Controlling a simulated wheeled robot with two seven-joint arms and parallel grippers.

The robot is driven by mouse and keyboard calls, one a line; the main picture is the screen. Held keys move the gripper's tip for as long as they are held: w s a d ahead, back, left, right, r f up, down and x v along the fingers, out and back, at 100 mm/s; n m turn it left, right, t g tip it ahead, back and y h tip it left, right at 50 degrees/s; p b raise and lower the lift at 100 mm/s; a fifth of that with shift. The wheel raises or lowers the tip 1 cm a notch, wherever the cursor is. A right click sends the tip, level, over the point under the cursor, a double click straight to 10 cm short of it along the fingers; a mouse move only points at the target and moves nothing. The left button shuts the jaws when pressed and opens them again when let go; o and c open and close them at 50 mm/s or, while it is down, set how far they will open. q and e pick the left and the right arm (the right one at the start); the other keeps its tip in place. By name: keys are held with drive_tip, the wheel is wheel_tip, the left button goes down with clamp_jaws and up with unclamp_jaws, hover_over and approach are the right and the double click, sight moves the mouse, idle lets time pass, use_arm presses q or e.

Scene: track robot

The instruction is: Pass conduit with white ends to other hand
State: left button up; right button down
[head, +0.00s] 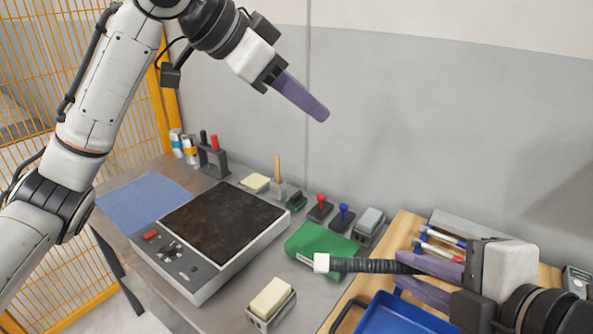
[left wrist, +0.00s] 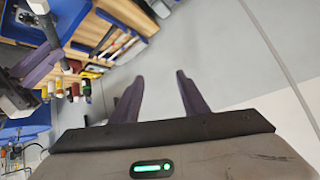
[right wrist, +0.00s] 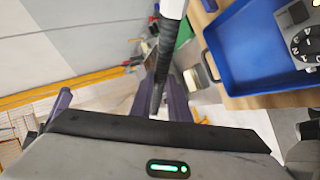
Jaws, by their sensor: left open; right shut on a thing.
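The conduit (head: 368,265) is a black ribbed tube with a white end piece (head: 321,262) at its left tip. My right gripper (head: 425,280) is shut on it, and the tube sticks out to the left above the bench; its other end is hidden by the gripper. In the right wrist view the conduit (right wrist: 169,40) runs up from between the purple fingers. My left gripper (head: 318,112) is raised in front of the grey wall, up and left of the conduit. Its two fingers are apart and empty in the left wrist view (left wrist: 157,92).
Below are a hotplate-like device (head: 225,222), a blue mat (head: 145,203), a green cloth-like item (head: 318,246), a sponge in a holder (head: 271,300) and small tools along the wall. A blue tray (head: 395,318) lies under my right gripper. The air between the grippers is clear.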

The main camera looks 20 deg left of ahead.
use_arm(q)
drive_tip(key=s+d+f+m+g, duration=0.2)
drive_tip(key=s+d+m+g, duration=0.15)
drive_tip(key=s, duration=0.45)
drive_tip(key=m+g+y, duration=0.1)
drive_tip(key=m+g, duration=0.1)
drive_tip(key=g, duration=0.2)
approach(329, 256)
drive_tip(key=shift+t, duration=0.25)
drive_tip(key=x, duration=0.8)
drive_tip(key=shift+d, duration=0.4)
clamp_jaws()
use_arm(e)
drive_tip(key=c, duration=1.6)
unclamp_jaws()
